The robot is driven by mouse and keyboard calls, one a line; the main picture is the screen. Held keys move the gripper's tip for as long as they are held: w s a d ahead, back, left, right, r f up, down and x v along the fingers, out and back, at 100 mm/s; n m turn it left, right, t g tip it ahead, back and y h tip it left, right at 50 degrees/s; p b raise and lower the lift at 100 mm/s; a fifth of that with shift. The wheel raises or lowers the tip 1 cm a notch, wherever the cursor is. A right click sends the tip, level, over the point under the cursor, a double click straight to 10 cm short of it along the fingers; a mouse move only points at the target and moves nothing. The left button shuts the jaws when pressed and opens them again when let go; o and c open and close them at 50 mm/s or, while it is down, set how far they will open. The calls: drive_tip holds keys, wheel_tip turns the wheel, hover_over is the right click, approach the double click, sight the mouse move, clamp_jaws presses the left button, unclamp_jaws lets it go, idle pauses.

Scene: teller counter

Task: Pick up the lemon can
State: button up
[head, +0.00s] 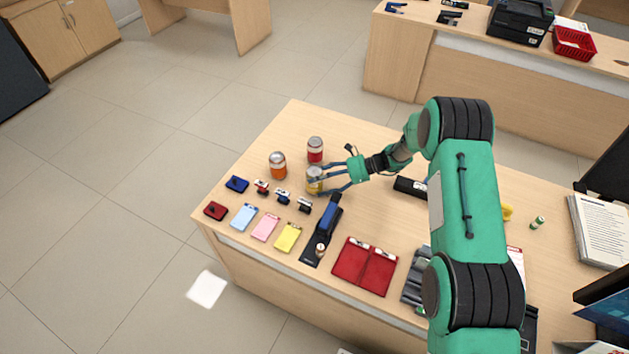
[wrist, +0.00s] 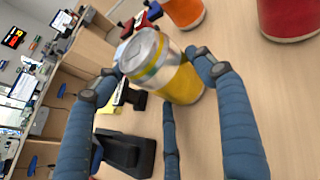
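The lemon can (head: 314,182) is a yellow can with a silver top near the far left end of the counter. In the wrist view the lemon can (wrist: 160,68) appears tilted and sits between my blue fingertips. My gripper (head: 317,187) reaches it from the right, with fingers on both sides. In the wrist view the fingers of my gripper (wrist: 157,70) are spread around the can, their tips very close to its sides. I cannot tell whether they press on it, or whether the can rests on the counter.
A red can (head: 315,150) stands just behind and an orange can (head: 278,165) to the left. Small stamps (head: 283,196), coloured cards (head: 265,227), a black-and-blue stapler (head: 322,228) and a red folder (head: 365,267) lie in front. The counter's left end (head: 215,190) is close by.

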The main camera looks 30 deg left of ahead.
drive_tip(key=shift+c, duration=0.8)
drive_tip(key=shift+r+p, duration=0.85)
drive_tip(key=shift+r, duration=4.2)
